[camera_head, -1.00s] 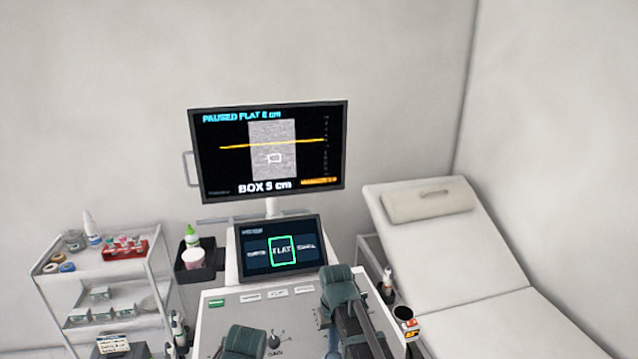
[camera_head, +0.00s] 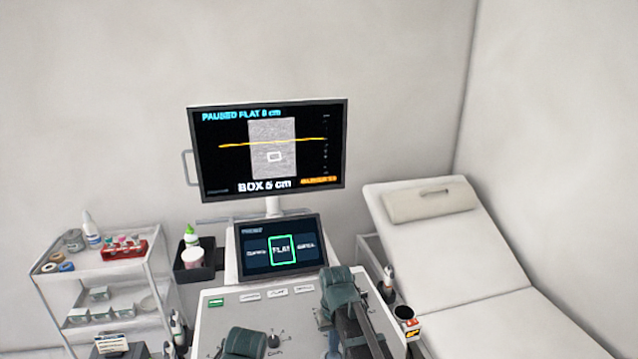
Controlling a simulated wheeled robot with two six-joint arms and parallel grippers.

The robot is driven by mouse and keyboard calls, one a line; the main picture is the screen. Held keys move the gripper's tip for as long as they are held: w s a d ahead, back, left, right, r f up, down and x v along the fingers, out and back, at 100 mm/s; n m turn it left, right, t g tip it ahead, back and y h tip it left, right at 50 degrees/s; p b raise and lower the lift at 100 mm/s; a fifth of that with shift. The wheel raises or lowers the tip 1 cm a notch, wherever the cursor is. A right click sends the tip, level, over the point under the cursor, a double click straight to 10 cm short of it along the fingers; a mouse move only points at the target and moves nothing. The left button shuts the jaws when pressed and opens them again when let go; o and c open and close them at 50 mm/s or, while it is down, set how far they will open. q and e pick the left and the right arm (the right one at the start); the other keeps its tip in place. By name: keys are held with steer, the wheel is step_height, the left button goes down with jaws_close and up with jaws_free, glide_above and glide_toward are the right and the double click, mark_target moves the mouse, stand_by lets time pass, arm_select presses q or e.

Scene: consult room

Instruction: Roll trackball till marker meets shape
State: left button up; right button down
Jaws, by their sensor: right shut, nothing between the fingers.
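The monitor (camera_head: 205,165) reads "PAUSED FLAT 8 cm" and "BOX 5 cm". Its grey scan panel (camera_head: 272,130) carries a white box outline (camera_head: 274,157) below a yellow line (camera_head: 235,145). I cannot make out a separate marker from the box. My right gripper (camera_head: 338,278) is shut and empty, low over the right part of the console (camera_head: 225,315). I cannot make out the trackball; my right gripper and arm cover that part of the console. My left gripper (camera_head: 243,340) is partly in view at the console's lower left; its fingers are not clear.
A touch screen (camera_head: 281,247) with "FLAT" framed in green stands below the monitor. A small lever (camera_head: 273,339) and a row of labelled keys (camera_head: 277,293) are on the console. A supply cart (camera_head: 75,285) stands left, a couch (camera_head: 460,270) right.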

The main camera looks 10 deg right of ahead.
arm_select(q)
steer(key=shift+f, duration=0.3)
arm_select(e)
steer(key=shift+f, duration=0.3)
steer(key=shift+s, duration=0.8)
arm_select(q)
steer(key=shift+r, duration=0.15)
arm_select(e)
steer(key=shift+r, duration=0.2)
steer(key=shift+r+p, duration=2.35)
steer(key=shift+r, duration=0.05)
arm_select(q)
step_height(320, 180, up, 5)
steer(key=shift+f, duration=0.1)
step_height(320, 180, down, 4)
steer(key=b, duration=0.3)
steer(key=shift+r, duration=0.25)
arm_select(e)
steer(key=f, duration=0.1)
steer(key=w+f, duration=0.1)
steer(key=f, duration=0.1)
steer(key=shift+w+f, duration=0.3)
arm_select(q)
steer(key=shift+f+b, duration=0.8)
steer(key=shift+b, duration=0.25)
arm_select(e)
steer(key=shift+f, duration=0.75)
stand_by(0.3)
